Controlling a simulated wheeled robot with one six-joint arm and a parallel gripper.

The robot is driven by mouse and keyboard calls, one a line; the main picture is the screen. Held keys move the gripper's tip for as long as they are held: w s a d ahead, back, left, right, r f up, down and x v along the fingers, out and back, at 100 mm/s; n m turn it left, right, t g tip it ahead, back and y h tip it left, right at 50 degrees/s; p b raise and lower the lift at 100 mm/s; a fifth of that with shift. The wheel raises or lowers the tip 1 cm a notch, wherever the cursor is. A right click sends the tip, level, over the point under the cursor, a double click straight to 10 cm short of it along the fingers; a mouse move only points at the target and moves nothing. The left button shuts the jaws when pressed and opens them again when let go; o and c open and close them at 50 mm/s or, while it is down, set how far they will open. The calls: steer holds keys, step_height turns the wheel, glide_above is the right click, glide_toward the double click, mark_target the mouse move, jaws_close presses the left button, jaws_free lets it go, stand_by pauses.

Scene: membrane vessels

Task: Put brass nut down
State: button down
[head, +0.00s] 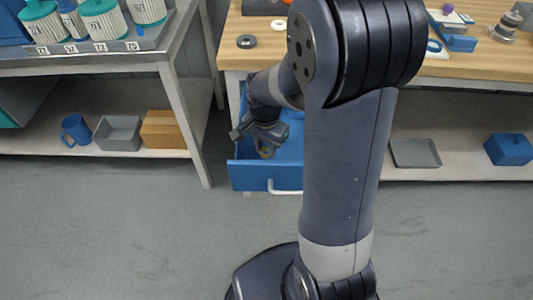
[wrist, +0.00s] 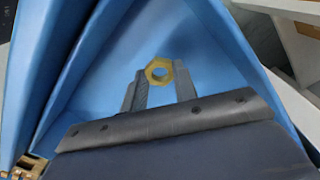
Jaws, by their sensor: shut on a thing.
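The brass nut (wrist: 149,75) is a yellow hexagonal ring between my gripper's two fingertips in the wrist view. My gripper (wrist: 160,83) is shut on it. In the head view, my gripper (head: 266,148) points down into the open blue drawer (head: 250,178) under the wooden bench, with a small yellowish bit at its tips. The wrist view shows the drawer's blue walls and floor around the nut. I cannot tell whether the nut touches the drawer floor.
The wooden bench top (head: 262,65) holds a dark ring (head: 246,41) and a white ring (head: 278,25). A lower shelf at left holds a blue mug (head: 75,130), a grey bin (head: 118,134) and a tan box (head: 163,130). A grey tray (head: 415,153) lies at right.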

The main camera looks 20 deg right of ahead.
mark_target(265, 155)
steer(key=shift+f+b, duration=0.3)
steer(key=shift+f, duration=1.25)
steer(key=shift+f, duration=0.1)
steer(key=shift+f, duration=0.15)
steer(key=c, duration=1.1)
jaws_free()
step_height(265, 155, up, 12)
steer(key=p, duration=0.2)
steer(key=shift+r+p, duration=0.25)
steer(key=shift+p, duration=0.15)
